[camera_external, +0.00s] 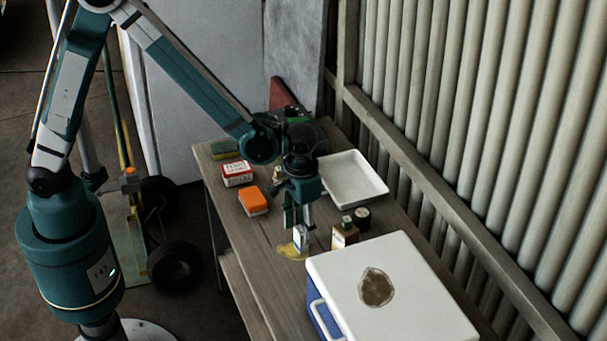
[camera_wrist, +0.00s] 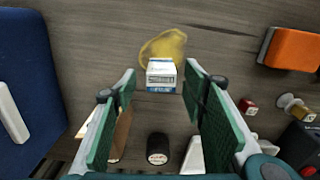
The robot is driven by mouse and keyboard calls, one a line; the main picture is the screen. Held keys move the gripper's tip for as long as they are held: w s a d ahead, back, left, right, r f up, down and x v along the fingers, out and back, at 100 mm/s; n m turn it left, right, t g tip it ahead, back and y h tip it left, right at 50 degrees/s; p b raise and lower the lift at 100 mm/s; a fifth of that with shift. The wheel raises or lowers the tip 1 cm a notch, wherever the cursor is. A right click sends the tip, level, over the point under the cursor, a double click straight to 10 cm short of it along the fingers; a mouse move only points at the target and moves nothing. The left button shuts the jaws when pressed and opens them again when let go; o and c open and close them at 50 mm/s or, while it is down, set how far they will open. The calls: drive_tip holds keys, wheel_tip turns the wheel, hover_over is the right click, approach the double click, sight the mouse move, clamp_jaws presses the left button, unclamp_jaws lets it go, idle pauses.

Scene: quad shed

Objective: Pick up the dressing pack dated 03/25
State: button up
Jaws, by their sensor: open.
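A small white-and-blue box (camera_wrist: 161,75) with fine dark print stands on the table between the fingertips of my gripper (camera_wrist: 160,80) in the wrist view. A gap shows on each side of it. In the external view this box (camera_external: 302,240) shows just under my gripper (camera_external: 298,229), partly hidden by the fingers. The fingers are open and hold nothing. The print is too small to read, so I cannot tell whether it is the dressing pack dated 03/25. A red-and-white box (camera_external: 237,173) with unreadable lettering lies farther back on the table.
A yellow patch (camera_external: 289,251) lies beside the white-and-blue box. A large white-lidded blue cooler (camera_external: 430,275) stands close by. A green-capped bottle (camera_external: 346,226), a dark round container (camera_external: 363,215) and a white tray (camera_external: 370,193) are to the right. An orange block (camera_external: 253,201) lies left.

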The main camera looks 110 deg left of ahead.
sight(301, 241)
drive_tip(key=shift+f, duration=0.2)
drive_tip(key=shift+a+f+b, duration=0.1)
drive_tip(key=shift+f+b, duration=0.45)
drive_tip(key=shift+f, duration=2)
drive_tip(key=shift+c, duration=0.5)
drive_tip(key=c, duration=0.8)
